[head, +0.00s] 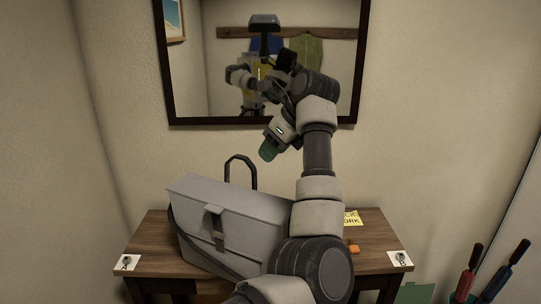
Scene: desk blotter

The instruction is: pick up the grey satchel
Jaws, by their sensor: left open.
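The grey satchel (232,222) stands on the wooden table (153,237), left of my arm. It has a front flap with a dark grey buckle tab, and a dark strap hangs down its left and front. A dark loop rises behind its top; I cannot tell whether it is the satchel's handle. My left gripper (268,153) is open, above the satchel's right part and apart from it in the picture, with a green tip pointing down and left. My arm covers the satchel's right end. My right gripper is not in view.
A dark-framed mirror (362,60) hangs behind and reflects me. A yellow note (351,217) and a small orange block (353,249) lie right of my arm. Picture cards lie at the table's left (126,262) and right (400,258) front corners.

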